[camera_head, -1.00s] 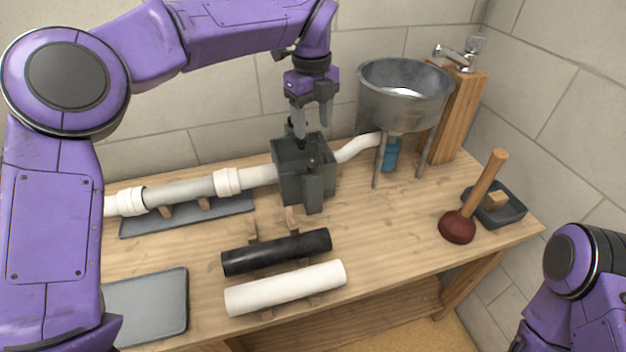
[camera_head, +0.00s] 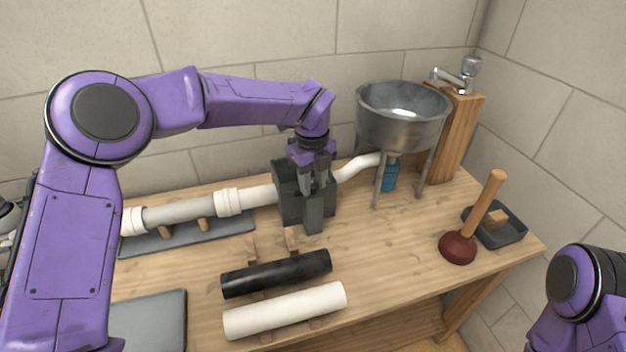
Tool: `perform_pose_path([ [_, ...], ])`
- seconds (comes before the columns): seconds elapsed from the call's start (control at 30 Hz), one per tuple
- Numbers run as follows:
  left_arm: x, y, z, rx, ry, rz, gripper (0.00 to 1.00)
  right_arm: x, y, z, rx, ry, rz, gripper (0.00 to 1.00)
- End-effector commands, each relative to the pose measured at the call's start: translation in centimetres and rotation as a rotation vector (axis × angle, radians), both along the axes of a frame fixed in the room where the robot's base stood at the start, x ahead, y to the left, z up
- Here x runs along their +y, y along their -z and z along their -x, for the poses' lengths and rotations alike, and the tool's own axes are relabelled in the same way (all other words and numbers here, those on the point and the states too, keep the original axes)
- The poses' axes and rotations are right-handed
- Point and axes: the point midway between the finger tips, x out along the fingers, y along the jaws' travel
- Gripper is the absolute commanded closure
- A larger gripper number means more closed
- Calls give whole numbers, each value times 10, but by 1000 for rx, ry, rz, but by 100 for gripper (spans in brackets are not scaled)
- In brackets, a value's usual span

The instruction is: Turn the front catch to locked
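A dark grey block-shaped clamp (camera_head: 286,205) stands on the bench, with the white pipe (camera_head: 258,196) running into its left side and a curved white pipe leaving its right side. My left gripper (camera_head: 314,190) points down right at the clamp's front and top, and its fingers overlap the clamp in the picture. The front catch itself is hidden or not distinct behind the fingers. I cannot tell whether the fingers are open or shut, or touching the catch. My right gripper is out of view; only part of my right arm shows at the lower right.
A metal basin (camera_head: 402,118) on legs stands right of the clamp, beside a wooden post (camera_head: 456,135) with a tap. A black pipe (camera_head: 277,273) and a white pipe (camera_head: 285,311) lie in front on supports. A plunger (camera_head: 458,247) and a dark tray (camera_head: 512,236) sit at right.

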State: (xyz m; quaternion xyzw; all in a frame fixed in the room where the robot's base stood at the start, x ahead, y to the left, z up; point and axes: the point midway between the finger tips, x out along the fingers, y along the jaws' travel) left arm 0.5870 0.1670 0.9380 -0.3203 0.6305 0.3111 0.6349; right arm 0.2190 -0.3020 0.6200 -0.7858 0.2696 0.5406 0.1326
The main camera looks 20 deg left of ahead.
Motion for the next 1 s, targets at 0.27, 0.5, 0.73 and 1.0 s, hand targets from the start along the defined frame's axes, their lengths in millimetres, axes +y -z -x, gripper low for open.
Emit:
perform_pose_path([
  [0.27,0,-1,0,-1,3,1,99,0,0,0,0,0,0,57],
  [0.5,0,-2,0,-1,65,2,99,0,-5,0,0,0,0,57],
  [0.73,0,-4,0,-1,223,4,99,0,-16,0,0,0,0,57],
  [1.0,1,-5,0,-1,477,4,99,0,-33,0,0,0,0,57],
])
